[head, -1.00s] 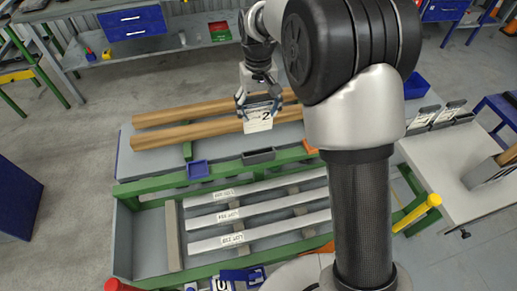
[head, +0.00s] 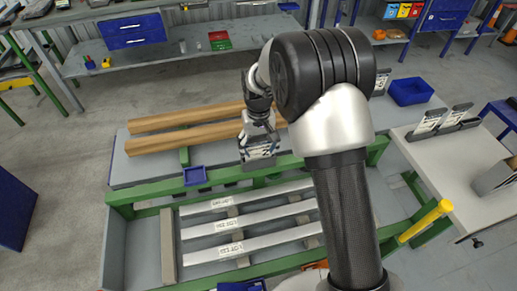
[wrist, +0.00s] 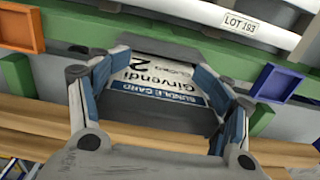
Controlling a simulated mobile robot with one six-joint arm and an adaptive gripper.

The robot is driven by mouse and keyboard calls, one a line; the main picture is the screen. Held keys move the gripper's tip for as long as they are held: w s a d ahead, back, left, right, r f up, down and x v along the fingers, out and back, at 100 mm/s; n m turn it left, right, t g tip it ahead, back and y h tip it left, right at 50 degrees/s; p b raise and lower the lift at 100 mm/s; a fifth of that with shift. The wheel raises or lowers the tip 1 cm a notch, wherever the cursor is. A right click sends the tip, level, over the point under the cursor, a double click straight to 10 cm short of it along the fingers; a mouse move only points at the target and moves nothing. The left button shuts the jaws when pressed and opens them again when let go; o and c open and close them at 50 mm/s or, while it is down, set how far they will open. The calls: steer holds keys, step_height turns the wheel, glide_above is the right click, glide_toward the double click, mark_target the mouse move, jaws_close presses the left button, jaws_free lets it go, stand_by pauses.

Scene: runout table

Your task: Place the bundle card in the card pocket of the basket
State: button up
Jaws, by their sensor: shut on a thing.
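The bundle card (wrist: 165,82) is white with a blue strip and the large text "Ginvendi 2". My gripper (wrist: 163,98) is shut on it, with a blue-padded finger at each side. In the head view my gripper (head: 259,150) holds the card upright at the green rail of the basket (head: 150,192). A dark grey pocket (wrist: 165,127) shows around the card in the wrist view, and the card overlaps it. I cannot tell whether the card's lower edge is inside the pocket or above it. In the head view the fingers largely cover the pocket.
A small blue bin (head: 195,175) and an orange bin (wrist: 17,28) sit on the rail at either side. Pale bars (head: 245,224) with LOT labels lie in the basket. Two timber beams (head: 170,136) lie behind. A white side table (head: 450,160) with card holders stands right.

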steer(key=o, duration=1.1)
